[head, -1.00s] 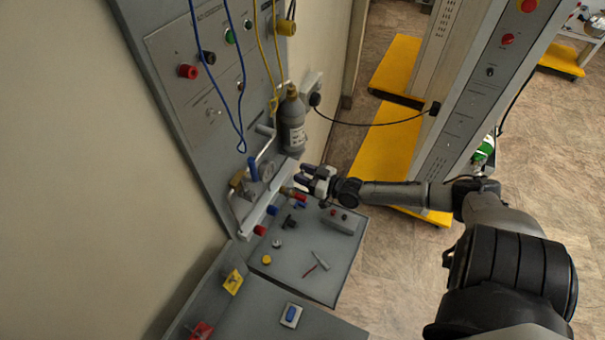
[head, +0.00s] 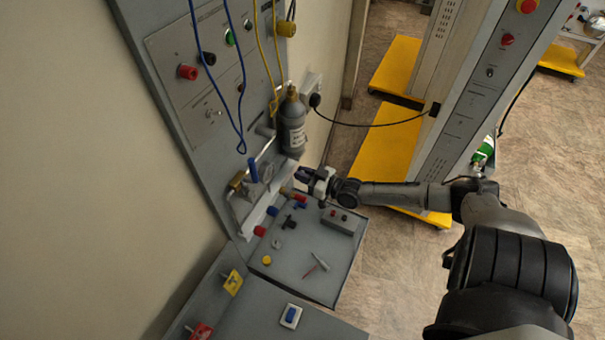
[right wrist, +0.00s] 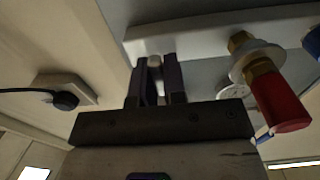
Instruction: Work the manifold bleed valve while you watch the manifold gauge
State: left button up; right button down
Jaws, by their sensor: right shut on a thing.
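The manifold is a pale rail with pipes (head: 250,218) low on the grey wall panel. Its gauge (head: 266,173) is a small round dial beside a blue handle; its reading is too small to make out. My right gripper (head: 302,173) is at the rail's far end, below the grey bottle. In the right wrist view its two dark fingers (right wrist: 157,82) are shut on a small pale knob (right wrist: 154,62) just under the rail, apparently the bleed valve. The fingers hide most of it. A red handle on a brass fitting (right wrist: 277,97) is to the right, apart from the fingers. My left gripper is not in view.
A grey bottle (head: 291,125) hangs above the gripper. A grey tray (head: 310,285) with small parts and a switch box (head: 339,220) lies below. A black cable (head: 375,124) runs from the wall to a tall cabinet (head: 455,100). Blue and yellow cords hang on the panel.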

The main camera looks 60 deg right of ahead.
jog(key=n+p, duration=0.2)
jog(key=p, duration=0.1)
jog(key=shift+r+n, duration=0.3)
jog(key=shift+a+f+n+p, duration=0.1)
jog(key=shift+f+n+p, duration=0.1)
jog(key=shift+n, duration=0.3)
jog(key=shift+f+n+p, duration=0.1)
jog(key=shift+n+p, duration=0.1)
jog(key=shift+n, duration=0.3)
jog(key=c, duration=1.2)
grip_release()
